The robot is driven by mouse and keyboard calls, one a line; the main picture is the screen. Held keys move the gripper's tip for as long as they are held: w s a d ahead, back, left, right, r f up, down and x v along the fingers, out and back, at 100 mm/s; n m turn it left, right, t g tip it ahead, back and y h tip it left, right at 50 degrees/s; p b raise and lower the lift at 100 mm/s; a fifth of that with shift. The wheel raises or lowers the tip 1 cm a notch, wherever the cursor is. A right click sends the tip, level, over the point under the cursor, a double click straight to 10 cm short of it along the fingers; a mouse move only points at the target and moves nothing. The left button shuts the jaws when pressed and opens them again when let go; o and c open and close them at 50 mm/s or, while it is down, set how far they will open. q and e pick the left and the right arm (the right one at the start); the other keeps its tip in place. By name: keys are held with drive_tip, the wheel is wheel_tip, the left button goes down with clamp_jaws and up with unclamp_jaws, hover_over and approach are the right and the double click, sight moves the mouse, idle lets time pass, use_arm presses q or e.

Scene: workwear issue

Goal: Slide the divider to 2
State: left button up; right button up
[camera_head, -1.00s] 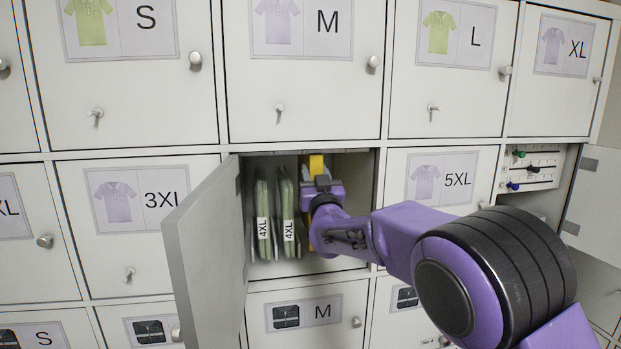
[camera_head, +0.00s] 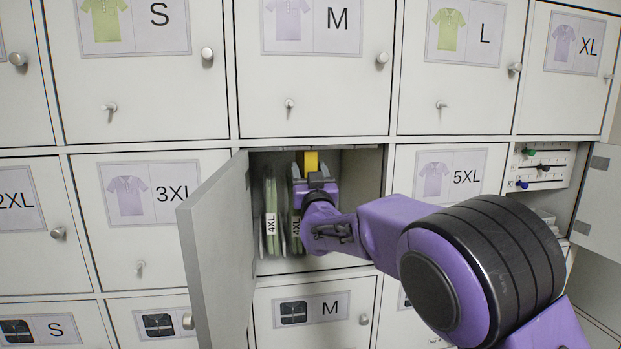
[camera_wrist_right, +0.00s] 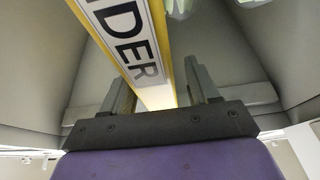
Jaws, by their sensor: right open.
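The yellow divider (camera_head: 311,162) stands upright inside the open 4XL locker, its upper part showing above my right gripper (camera_head: 317,179). Its lower part is hidden behind my gripper and arm. In the right wrist view the divider (camera_wrist_right: 164,45) bears a white label, of which "IDER" shows. My right gripper (camera_wrist_right: 155,85) is open, with one finger on each side of the divider; I cannot tell whether either finger touches it. No position number is readable. My left gripper is not in view.
Two folded green garments (camera_head: 270,220) tagged 4XL stand left of the divider, the right one close to it. The open locker door (camera_head: 220,250) juts out on the left. Right of the divider the locker looks empty. A panel with sliders (camera_head: 540,165) is further right.

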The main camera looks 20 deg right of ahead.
drive_tip(key=b+v, duration=0.4)
drive_tip(key=v, duration=0.6)
drive_tip(key=shift+b, duration=0.3)
drive_tip(key=shift+s, duration=0.15)
drive_tip(key=s+d+f+m+g, duration=0.1)
drive_tip(key=s+f+g, duration=0.25)
drive_tip(key=f, duration=1.05)
drive_tip(key=s+d+f+m+g+y, duration=0.1)
drive_tip(key=s+f+m+g, duration=0.2)
drive_tip(key=f, duration=1.1)
drive_tip(key=s+d+f+g, duration=0.1)
drive_tip(key=s+f+g, duration=0.3)
drive_tip(key=f, duration=0.9)
drive_tip(key=s+f+g, duration=0.2)
drive_tip(key=s+f, duration=0.5)
drive_tip(key=s, duration=0.3)
drive_tip(key=s+f+g, duration=0.3)
drive_tip(key=s+f, duration=0.4)
drive_tip(key=s, duration=0.3)
drive_tip(key=s+f+g+y, duration=0.1)
drive_tip(key=s+f+g, duration=0.2)
drive_tip(key=s+f, duration=0.5)
drive_tip(key=s, duration=0.3)
drive_tip(key=shift+b, duration=0.3)
